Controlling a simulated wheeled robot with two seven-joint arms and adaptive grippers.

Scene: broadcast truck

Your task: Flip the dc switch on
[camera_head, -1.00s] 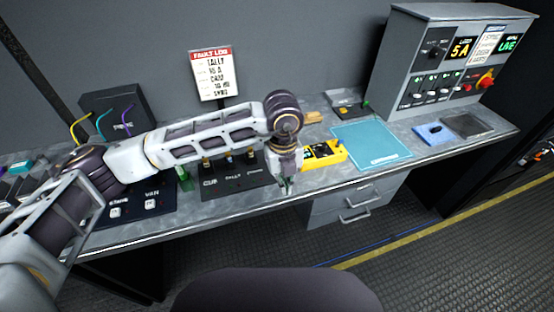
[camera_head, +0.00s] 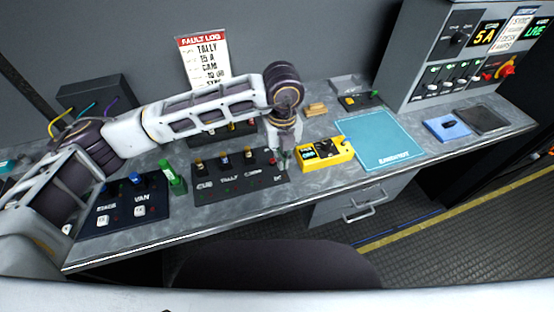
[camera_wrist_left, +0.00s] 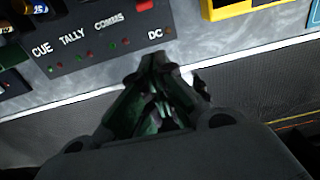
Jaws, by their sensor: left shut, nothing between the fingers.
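The dc switch sits at the right end of a black panel (camera_head: 232,186) labelled CUE, TALLY, COMMS and DC. It has a red cap (camera_head: 271,160), partly cut off at the top of the left wrist view (camera_wrist_left: 145,4); its position cannot be told. The DC label (camera_wrist_left: 155,35) shows below it. My left gripper (camera_head: 285,160) is shut and empty, pointing down by the panel's right end. In the left wrist view its fingertips (camera_wrist_left: 158,62) appear just below the DC label, over the desk's front edge. My right gripper is not in view.
A yellow box (camera_head: 325,153) stands just right of the gripper. A blue mat (camera_head: 380,145) lies farther right. A black STAGE/VAN panel (camera_head: 125,208) and a green cylinder (camera_head: 172,178) are to the left. The grey rack (camera_head: 440,60) stands at the back right.

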